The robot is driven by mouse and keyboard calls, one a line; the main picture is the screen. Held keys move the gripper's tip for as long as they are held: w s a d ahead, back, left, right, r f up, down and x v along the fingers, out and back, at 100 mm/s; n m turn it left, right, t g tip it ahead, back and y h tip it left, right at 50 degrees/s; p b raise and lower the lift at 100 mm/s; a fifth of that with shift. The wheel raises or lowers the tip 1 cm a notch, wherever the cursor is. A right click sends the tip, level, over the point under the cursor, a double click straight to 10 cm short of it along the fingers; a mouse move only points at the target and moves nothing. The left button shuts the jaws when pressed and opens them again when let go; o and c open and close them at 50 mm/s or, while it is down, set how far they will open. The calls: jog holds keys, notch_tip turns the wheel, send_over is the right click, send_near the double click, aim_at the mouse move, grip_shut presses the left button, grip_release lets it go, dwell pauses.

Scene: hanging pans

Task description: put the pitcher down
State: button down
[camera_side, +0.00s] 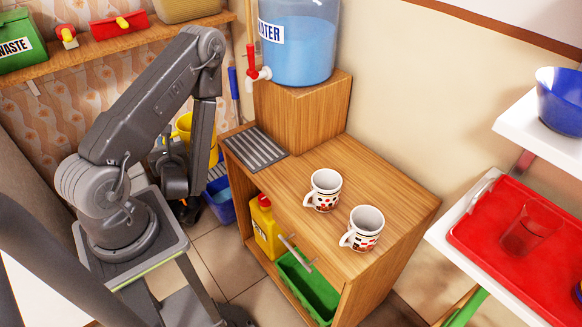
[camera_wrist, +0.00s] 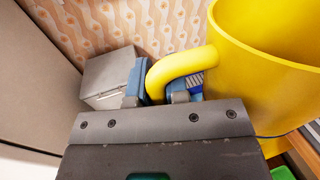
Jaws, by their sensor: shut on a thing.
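The yellow pitcher (camera_side: 206,143) is at the left of the cabinet in the side view, partly hidden behind my arm. In the wrist view the pitcher (camera_wrist: 265,75) fills the upper right, upright or nearly so, with its open rim showing. My gripper (camera_wrist: 160,88) is shut on the pitcher's curved handle (camera_wrist: 183,66), with a blue-padded finger on each side of it. In the side view my gripper (camera_side: 165,158) is mostly hidden by my arm. The pitcher's base is hidden, so I cannot tell what is beneath it.
The wooden cabinet (camera_side: 375,200) has a metal drip grate (camera_side: 257,150) under the water dispenser (camera_side: 297,45) tap. Two patterned mugs, one nearer the back (camera_side: 323,190) and one in front (camera_side: 363,229), stand on its top. A blue bin (camera_side: 221,207) is on the floor below the pitcher.

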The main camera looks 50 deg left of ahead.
jog(key=w+d+r+m+t+h, duration=0.2)
jog(key=w+d+t, duration=0.1)
jog(key=w, duration=0.5)
jog(key=w+d+r+m+t+h, duration=0.1)
jog(key=w+d+r+m+t, duration=0.2)
jog(key=w, duration=0.4)
jog(key=w+d+r+m+t+h, duration=0.25)
jog(key=w+d+r, duration=0.25)
jog(key=w+d, duration=0.25)
jog(key=w+d+r+m+t+h, duration=0.2)
jog(key=w+d+r+t+h, duration=0.15)
jog(key=w+d, duration=0.45)
jog(key=w+f+n+g+y, duration=0.2)
jog(key=w+n+g+y, duration=0.1)
jog(key=g, duration=0.1)
jog(key=w+a+f+n+g+y, duration=0.1)
jog(key=w+f+n+g+y, duration=0.1)
jog(key=w+n+g+y, duration=0.1)
jog(key=w+f+n+g+y, duration=0.2)
jog(key=w+n+g+y, duration=0.1)
jog(key=w+g, duration=0.1)
jog(key=shift+a+g, duration=0.3)
jog(key=shift+a, duration=0.05)
jog(key=shift+a+f+n+g, duration=0.1)
jog(key=shift+f+n+g, duration=0.4)
jog(key=shift+f, duration=0.1)
notch_tip(320, 180, down, 10)
jog(key=shift+f, duration=0.2)
